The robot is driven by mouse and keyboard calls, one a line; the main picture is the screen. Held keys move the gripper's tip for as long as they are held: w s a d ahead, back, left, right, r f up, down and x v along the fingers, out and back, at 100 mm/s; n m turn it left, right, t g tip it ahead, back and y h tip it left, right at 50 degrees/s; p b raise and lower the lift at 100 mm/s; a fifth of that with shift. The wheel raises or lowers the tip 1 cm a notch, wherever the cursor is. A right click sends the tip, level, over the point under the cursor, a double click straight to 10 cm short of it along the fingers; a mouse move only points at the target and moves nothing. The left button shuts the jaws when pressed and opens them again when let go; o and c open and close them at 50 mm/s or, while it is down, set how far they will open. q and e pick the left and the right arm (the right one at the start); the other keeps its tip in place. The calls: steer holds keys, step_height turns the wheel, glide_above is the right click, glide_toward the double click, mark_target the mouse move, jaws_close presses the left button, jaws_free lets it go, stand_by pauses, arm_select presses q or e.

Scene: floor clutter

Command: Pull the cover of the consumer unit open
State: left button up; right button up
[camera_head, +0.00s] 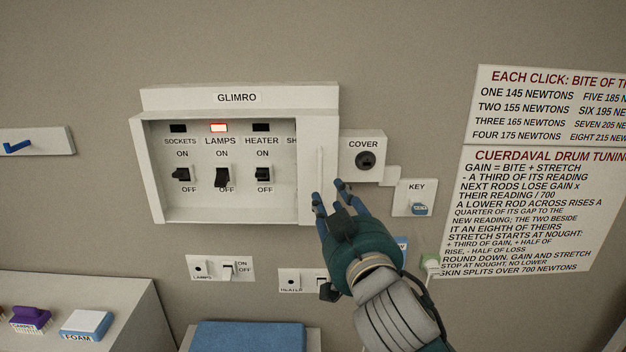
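The consumer unit (235,98), labelled GLIMRO, is a white box on the wall. Its front is uncovered over the switches marked SOCKETS, LAMPS and HEATER. The white cover (312,205) stands at the unit's right end and hides part of a label beginning SH. A slim upright handle (320,166) is on it. My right gripper (331,191) is in front of the cover, at the handle's lower end. Its fingers are apart, with nothing visibly held. I cannot tell whether they touch the handle. My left gripper is not in view.
A COVER lock box (363,167) and a KEY plate (414,197) are right of the unit. Small LAMPS (220,268) and HEATER (291,281) switch plates sit below. A cabinet (120,288) with a FOAM block (87,325) is lower left. Wall posters (530,170) are at right.

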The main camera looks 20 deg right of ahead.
steer(key=w, duration=0.3)
steer(key=w+p, duration=0.1)
steer(key=w, duration=0.3)
steer(key=w+d+p, duration=0.1)
steer(key=w, duration=0.2)
steer(key=shift+w+f, duration=0.1)
steer(key=shift+w, duration=0.1)
jaws_close()
